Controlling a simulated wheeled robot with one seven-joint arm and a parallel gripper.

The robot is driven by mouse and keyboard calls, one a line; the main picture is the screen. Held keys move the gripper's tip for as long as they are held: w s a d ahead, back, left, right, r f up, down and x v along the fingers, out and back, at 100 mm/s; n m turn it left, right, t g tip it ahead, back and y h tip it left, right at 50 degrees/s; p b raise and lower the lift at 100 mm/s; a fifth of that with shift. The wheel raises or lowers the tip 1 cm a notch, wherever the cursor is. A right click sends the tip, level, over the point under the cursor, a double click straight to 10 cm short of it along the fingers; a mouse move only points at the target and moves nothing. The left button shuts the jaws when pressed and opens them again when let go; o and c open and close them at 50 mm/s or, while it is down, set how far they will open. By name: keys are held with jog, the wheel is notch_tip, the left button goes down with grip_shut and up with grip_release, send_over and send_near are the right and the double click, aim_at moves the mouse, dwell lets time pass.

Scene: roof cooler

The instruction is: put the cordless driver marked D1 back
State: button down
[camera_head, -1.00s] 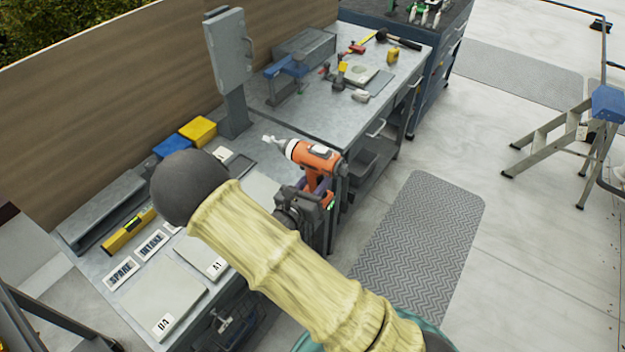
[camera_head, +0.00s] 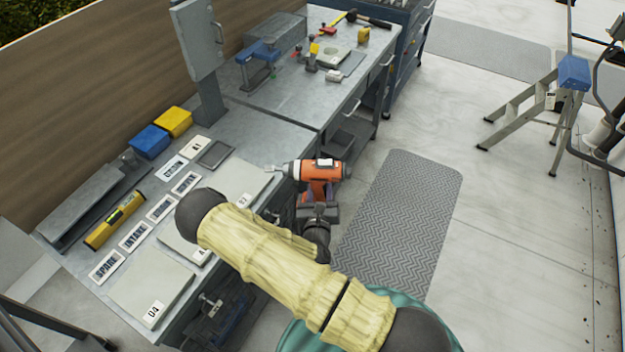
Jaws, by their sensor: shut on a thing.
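The cordless driver (camera_head: 318,172), with an orange and black body and a pale nose, is held in my gripper (camera_head: 316,208). My gripper is shut on its lower part, and my arm hides some of the hold. The driver's nose points left, over the right edge of the near workbench (camera_head: 262,128) in the picture. I cannot read a D1 mark on it. Flat pale pads lie on the near bench, one at the front (camera_head: 150,285) with a small tag and another at the right (camera_head: 238,180) beside the driver's nose. My arm partly covers a middle pad.
Label cards lie in a row, including SPARE (camera_head: 106,266) and INTAKE (camera_head: 134,236). A yellow level (camera_head: 115,221), blue box (camera_head: 150,141) and yellow box (camera_head: 174,121) sit behind. A grey cabinet post (camera_head: 208,95) rises at the back. A stepladder (camera_head: 540,105) stands right; the floor mat (camera_head: 400,220) is clear.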

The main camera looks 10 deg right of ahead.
jog(key=s+d+f+n+y, duration=0.2)
jog(key=s+d+f+y, duration=0.1)
jog(key=f, duration=0.4)
jog(key=shift+d+n+t+y, duration=0.3)
jog(key=shift+d+y, duration=0.2)
jog(key=shift+w, duration=0.1)
